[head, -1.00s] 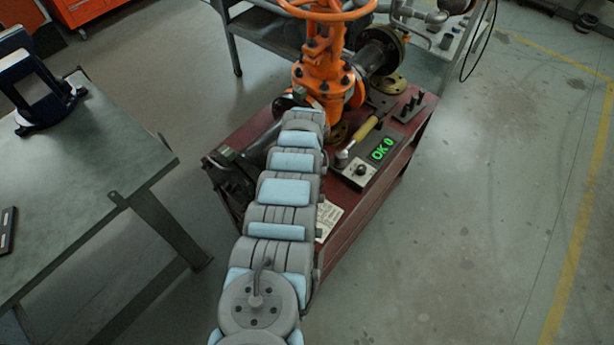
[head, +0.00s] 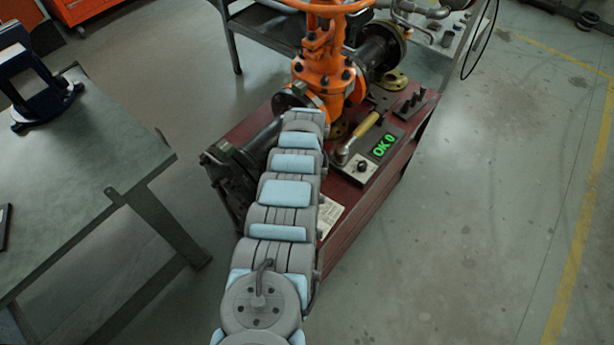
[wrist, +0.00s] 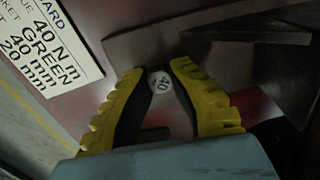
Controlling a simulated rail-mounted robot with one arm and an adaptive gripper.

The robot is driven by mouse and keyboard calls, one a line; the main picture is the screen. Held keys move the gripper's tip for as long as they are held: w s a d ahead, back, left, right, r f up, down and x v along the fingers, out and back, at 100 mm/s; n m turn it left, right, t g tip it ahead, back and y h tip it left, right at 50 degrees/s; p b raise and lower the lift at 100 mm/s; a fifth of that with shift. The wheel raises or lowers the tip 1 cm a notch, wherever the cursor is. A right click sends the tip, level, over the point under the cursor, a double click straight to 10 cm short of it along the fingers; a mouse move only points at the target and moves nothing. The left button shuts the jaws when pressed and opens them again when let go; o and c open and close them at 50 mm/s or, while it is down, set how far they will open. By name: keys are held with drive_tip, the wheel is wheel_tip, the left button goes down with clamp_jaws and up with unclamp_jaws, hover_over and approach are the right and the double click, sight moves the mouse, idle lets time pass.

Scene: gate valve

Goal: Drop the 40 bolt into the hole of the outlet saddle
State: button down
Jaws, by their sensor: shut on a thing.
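The 40 bolt (wrist: 160,82) shows in the wrist view as a round pale head marked 40, between the tips of my gripper (wrist: 161,76). The yellow fingers are closed on it. Beyond the fingertips is a dull grey metal plate (wrist: 140,42) over a red surface. I cannot tell whether this plate belongs to the outlet saddle, and no hole shows. In the head view my arm hides my gripper and the bolt. The orange gate valve (head: 325,68) stands just beyond the arm's far end.
A red cart (head: 345,203) carries the valve, dark pipes (head: 379,57), a yellow-handled wrench (head: 362,133) and a display reading OK 0 (head: 384,146). A printed placard (wrist: 45,45) shows in the wrist view. A workbench (head: 90,150) stands left; the floor right is clear.

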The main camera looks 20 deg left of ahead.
drive_tip(key=shift+f, duration=0.25)
drive_tip(key=c, duration=1)
unclamp_jaws()
drive_tip(key=shift+c, duration=0.2)
drive_tip(key=shift+r, duration=0.15)
wheel_tip(320, 180, up, 12)
idle(0.3)
